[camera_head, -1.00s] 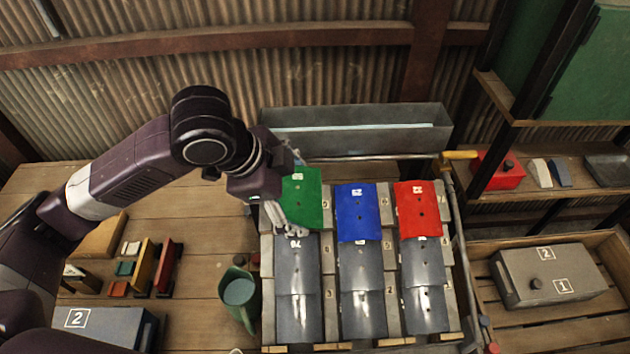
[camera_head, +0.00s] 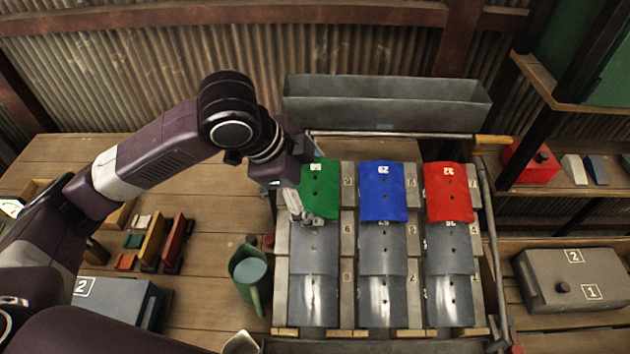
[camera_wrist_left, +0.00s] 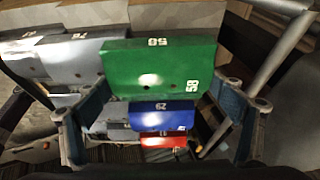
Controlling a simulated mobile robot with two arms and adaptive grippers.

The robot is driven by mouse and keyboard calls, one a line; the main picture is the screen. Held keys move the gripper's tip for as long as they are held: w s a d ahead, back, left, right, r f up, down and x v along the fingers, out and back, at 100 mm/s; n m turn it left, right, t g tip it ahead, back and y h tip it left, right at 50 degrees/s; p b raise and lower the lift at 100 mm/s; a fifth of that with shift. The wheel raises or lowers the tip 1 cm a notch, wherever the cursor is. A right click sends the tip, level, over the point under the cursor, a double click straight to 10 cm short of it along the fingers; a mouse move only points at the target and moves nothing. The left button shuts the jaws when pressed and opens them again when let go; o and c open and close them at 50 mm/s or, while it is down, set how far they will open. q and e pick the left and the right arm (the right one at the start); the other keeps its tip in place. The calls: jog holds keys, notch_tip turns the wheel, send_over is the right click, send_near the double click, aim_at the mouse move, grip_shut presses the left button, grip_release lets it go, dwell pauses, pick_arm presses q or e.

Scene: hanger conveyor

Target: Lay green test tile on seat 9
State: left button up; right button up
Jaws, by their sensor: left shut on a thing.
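The green test tile (camera_head: 319,190) is at the far left of the sloped rack's top row, level with the blue tile and over or on the seat there; whether it touches is unclear. My left gripper (camera_head: 306,216) is at its left side, shut on it. In the left wrist view the green tile (camera_wrist_left: 160,68), marked 50 and 58, lies between the fingers (camera_wrist_left: 158,125). The seat number beneath is hidden. My right gripper is not in view.
A blue tile (camera_head: 383,190) and a red tile (camera_head: 447,190) lie to the right in the same row. Grey tiles (camera_head: 313,285) fill lower rows. A metal trough (camera_head: 385,105) stands behind the rack. A green watering can (camera_head: 248,275) stands left of it.

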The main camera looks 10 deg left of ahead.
pick_arm(q)
jog(key=o, duration=1.2)
jog(key=v, duration=1.2)
